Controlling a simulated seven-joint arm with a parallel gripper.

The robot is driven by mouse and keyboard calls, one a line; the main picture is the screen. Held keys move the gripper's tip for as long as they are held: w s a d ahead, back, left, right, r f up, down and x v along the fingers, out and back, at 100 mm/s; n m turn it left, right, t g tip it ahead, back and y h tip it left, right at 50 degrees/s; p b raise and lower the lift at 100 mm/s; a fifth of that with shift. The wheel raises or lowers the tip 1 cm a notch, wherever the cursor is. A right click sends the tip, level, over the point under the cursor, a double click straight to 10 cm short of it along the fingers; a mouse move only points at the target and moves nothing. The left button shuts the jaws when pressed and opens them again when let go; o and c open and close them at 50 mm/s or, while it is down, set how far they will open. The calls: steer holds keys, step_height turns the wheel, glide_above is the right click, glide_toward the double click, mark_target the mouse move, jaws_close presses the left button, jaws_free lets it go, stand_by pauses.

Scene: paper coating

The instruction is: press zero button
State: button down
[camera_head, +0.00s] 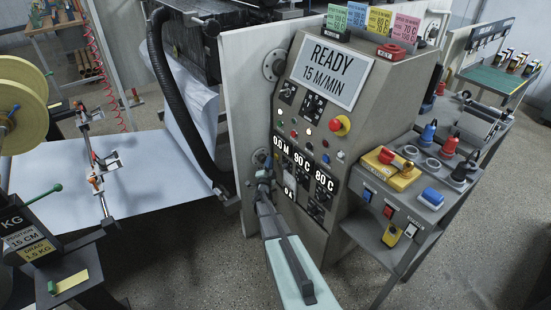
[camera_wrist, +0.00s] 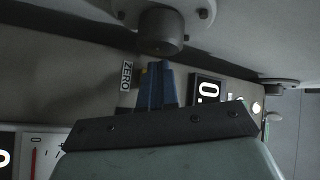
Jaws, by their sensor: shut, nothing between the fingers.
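The grey control cabinet (camera_head: 352,165) stands in the middle of the head view, with a READY 15 M/MIN screen (camera_head: 332,75) and lit readouts. In the wrist view a ZERO label (camera_wrist: 127,76) is on the panel, just left of my fingertips. My gripper (camera_wrist: 156,66) has its blue fingers together, with nothing between them, pointing at the panel beside the label. In the head view my gripper (camera_head: 264,178) is at the panel's lower left edge. The zero button itself is not clearly visible and may be behind the fingers. I cannot tell whether the fingertips touch it.
A dark round fitting (camera_wrist: 161,31) sits just beyond the fingertips in the wrist view. In the head view a red stop knob (camera_head: 340,125) is higher on the panel. A side shelf (camera_head: 380,185) with tools stands right.

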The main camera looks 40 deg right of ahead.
steer(key=shift+a, duration=0.1)
steer(key=a, duration=0.5)
stand_by(0.6)
stand_by(0.8)
